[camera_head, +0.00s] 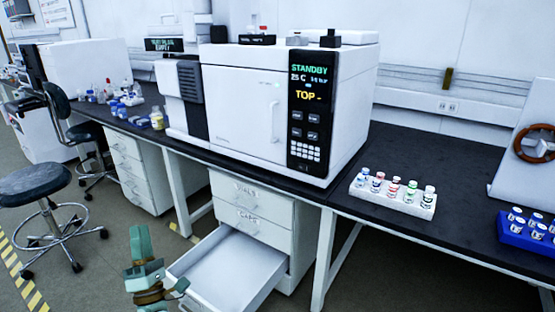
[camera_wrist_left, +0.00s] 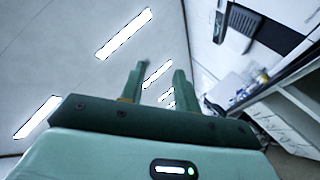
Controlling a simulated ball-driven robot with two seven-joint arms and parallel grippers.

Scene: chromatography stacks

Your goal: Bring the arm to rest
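My left gripper (camera_head: 141,240) is low in the head view, left of the open drawer and in front of the bench. It points upward. In the left wrist view its two green fingers (camera_wrist_left: 157,78) stand apart with nothing between them, and ceiling lights show behind them. My right gripper is not in view.
An open, empty-looking drawer (camera_head: 228,266) juts out beside my left gripper. The bench (camera_head: 385,222) carries a white instrument (camera_head: 242,105) reading STANDBY, a white vial rack (camera_head: 393,199) and a blue vial rack (camera_head: 522,238). A stool (camera_head: 36,180) stands at left on open floor.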

